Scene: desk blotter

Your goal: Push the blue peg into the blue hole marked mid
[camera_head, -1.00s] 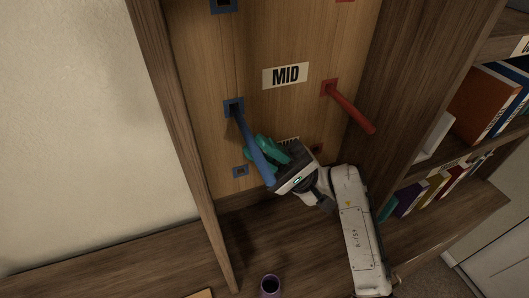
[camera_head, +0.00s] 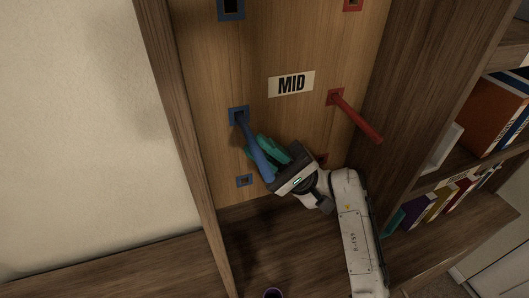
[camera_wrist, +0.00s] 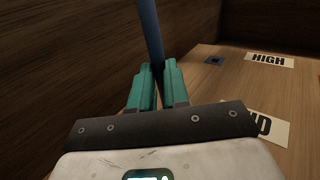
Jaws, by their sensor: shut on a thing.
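That view does not show the mid hole. How deep the peg sits is hidden.
A red peg (camera_head: 358,117) sticks out of the red hole (camera_head: 335,97) on the right. More blue holes lie above (camera_head: 231,8) and below (camera_head: 244,181). Wooden side walls bound the panel. A shelf with books (camera_head: 495,112) stands at right.

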